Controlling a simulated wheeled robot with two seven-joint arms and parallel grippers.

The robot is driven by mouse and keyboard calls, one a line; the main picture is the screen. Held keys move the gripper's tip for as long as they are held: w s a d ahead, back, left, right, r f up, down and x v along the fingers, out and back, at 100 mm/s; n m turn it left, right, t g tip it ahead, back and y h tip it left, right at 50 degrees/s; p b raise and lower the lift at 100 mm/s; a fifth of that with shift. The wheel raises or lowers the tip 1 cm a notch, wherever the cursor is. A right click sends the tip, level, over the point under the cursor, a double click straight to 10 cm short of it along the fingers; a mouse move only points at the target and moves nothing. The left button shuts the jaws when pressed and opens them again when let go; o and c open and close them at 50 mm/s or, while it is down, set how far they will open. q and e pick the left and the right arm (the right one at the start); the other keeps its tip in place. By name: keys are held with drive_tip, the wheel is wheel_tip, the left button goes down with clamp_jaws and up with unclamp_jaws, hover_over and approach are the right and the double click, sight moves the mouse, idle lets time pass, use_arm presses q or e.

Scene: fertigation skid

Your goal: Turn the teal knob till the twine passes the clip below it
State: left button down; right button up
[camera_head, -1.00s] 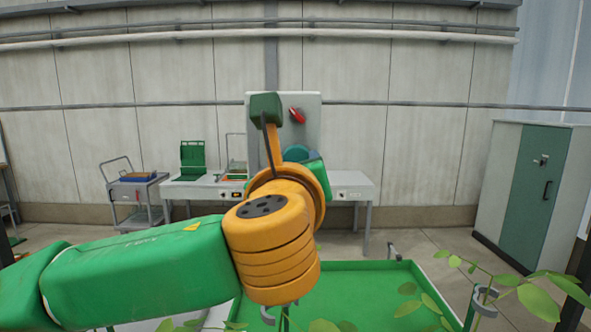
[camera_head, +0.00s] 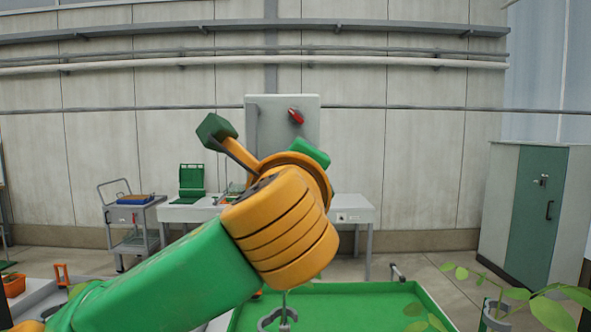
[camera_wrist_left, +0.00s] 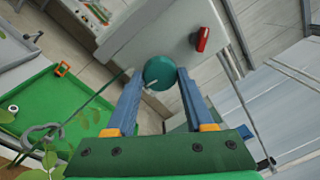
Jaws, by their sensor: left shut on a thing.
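The round teal knob (camera_wrist_left: 159,70) sits between the two blue fingertips of my left gripper (camera_wrist_left: 160,78) in the left wrist view. The gripper is shut on its sides. A short pale pointer or pin shows at the knob's lower edge. In the head view my orange left wrist hides the knob and the fingers. A thin green line slants beside the left finger in the wrist view; I cannot tell whether it is twine or a plant stem. I cannot make out a clip below the knob. My right gripper is not in view.
A grey upright panel (camera_head: 283,112) with a red handle (camera_head: 296,116) stands behind my wrist. A trolley (camera_head: 133,215) stands left, a cabinet (camera_head: 535,205) right.

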use_arm(q)
drive_tip(key=shift+n, duration=0.3)
drive_tip(key=shift+c, duration=1.4)
unclamp_jaws()
drive_tip(key=shift+w, duration=0.1)
drive_tip(key=s+b, duration=0.4)
drive_tip(key=s, duration=0.3)
drive_tip(key=shift+f, duration=0.2)
drive_tip(key=shift+a, duration=0.1)
